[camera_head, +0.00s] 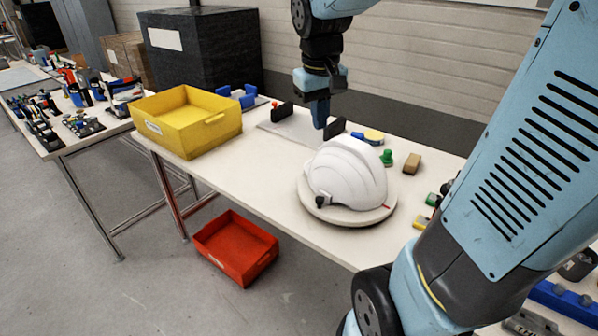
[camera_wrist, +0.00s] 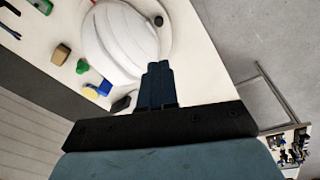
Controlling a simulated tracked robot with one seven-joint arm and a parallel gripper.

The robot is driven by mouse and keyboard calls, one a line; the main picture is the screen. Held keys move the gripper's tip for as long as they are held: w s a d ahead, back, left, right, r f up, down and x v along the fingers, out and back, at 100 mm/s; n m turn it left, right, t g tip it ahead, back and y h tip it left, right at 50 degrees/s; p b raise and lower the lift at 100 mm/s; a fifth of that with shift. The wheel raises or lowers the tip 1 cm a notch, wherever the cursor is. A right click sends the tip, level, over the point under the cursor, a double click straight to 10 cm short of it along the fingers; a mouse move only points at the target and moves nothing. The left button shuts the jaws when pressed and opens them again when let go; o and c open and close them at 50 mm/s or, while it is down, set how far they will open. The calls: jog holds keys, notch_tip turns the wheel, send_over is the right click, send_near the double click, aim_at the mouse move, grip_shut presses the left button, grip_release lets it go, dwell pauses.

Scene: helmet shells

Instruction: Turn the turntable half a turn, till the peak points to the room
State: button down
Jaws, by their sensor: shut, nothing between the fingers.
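A white ribbed helmet shell (camera_head: 348,172) sits on a round pale turntable (camera_head: 345,216) on the long white table. A black knob (camera_head: 321,201) stands near the turntable's front left rim, and a small red mark (camera_head: 386,206) shows at the right. I cannot tell which way the peak points. My gripper (camera_head: 320,124) is shut and empty, pointing down behind and left of the shell, apart from it. In the wrist view, my shut fingers (camera_wrist: 157,68) show beside the helmet shell (camera_wrist: 112,38), with the black knob (camera_wrist: 158,20) beyond. The fingers hide part of the rim.
A yellow bin (camera_head: 186,122) stands left on the table. A white plate with black uprights (camera_head: 283,112) lies behind the shell. A green knob (camera_head: 387,158) and a tan block (camera_head: 412,163) lie behind right. A red bin (camera_head: 236,248) is on the floor. The table's front left is clear.

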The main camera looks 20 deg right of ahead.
jog(key=w+f+n+g, duration=0.1)
jog(key=w+f+g, duration=0.1)
jog(key=w+f, duration=0.4)
jog(key=n+g, duration=0.1)
jog(key=g, duration=0.2)
send_near(312, 201)
jog(key=shift+w+a+f, duration=0.2)
jog(key=shift+f, duration=0.35)
jog(key=shift+w+a+f, duration=0.15)
jog(key=shift+w+f, duration=0.05)
jog(key=shift+f, duration=0.4)
jog(key=s, duration=0.1)
jog(key=s+d+f, duration=0.1)
jog(key=shift+s, duration=0.35)
jog(key=shift+s+d, duration=0.15)
jog(key=shift+s, duration=0.4)
